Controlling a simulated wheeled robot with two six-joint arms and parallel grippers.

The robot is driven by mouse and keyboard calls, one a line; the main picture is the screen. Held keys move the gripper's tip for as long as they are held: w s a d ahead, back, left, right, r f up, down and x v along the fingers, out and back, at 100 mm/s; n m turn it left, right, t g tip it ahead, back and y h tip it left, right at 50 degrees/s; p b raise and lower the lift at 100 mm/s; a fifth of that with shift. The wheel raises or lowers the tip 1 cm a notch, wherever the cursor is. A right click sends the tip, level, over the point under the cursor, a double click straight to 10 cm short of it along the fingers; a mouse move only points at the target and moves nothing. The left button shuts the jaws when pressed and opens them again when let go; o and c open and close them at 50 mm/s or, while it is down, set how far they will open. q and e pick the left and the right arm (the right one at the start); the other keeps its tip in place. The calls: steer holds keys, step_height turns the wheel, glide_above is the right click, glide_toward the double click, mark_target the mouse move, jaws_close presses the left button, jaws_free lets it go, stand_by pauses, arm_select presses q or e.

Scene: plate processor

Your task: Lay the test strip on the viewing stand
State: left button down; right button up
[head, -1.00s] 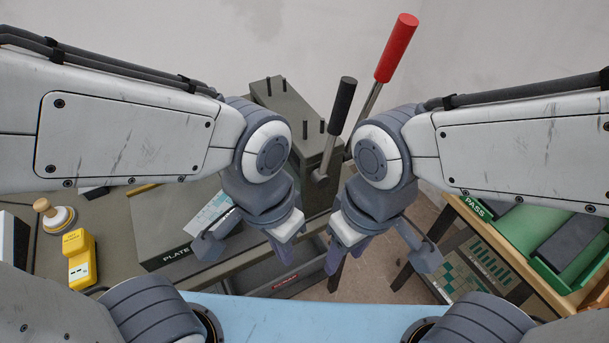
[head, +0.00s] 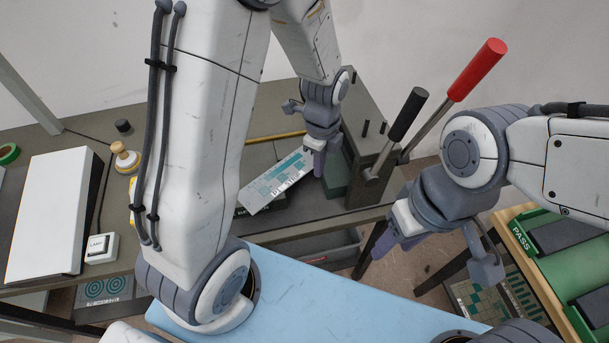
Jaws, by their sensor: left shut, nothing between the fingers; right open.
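The test strip, seemingly the pale sheet with teal blocks and lettering (head: 276,183), lies slanted at the plate processor on the bench. My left gripper (head: 319,168) is shut and empty, pointing down just right of the strip's far end; I cannot tell if it touches the strip. A white slanted panel (head: 48,215) at the left, near a switch marked LAMP (head: 101,247), may be the viewing stand. My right gripper (head: 380,246) is open and empty, in front of the bench, right of the strip. My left arm hides part of the bench between panel and strip.
A black-handled lever (head: 407,113) and a red-handled lever (head: 476,69) rise behind my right gripper. Green PASS trays (head: 530,236) stand at the right. A wooden-knobbed stamp (head: 124,157) and a black knob (head: 123,126) are beside the panel.

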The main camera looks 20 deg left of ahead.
mark_target(281, 177)
arm_select(q)
step_height(281, 177, down, 8)
steer(key=shift+s+a+f+p, duration=0.1)
steer(key=shift+f+p, duration=0.05)
steer(key=shift+p, duration=0.4)
steer(key=a, duration=0.1)
steer(key=a+p, duration=0.1)
steer(key=shift+w+a+r, duration=0.2)
steer(key=shift+w+a, duration=0.1)
steer(key=shift+a, duration=0.05)
steer(key=shift+w+a+f, duration=0.1)
steer(key=shift+a+f, duration=0.05)
steer(key=shift+a, duration=0.4)
arm_select(e)
steer(key=shift+r, duration=1.25)
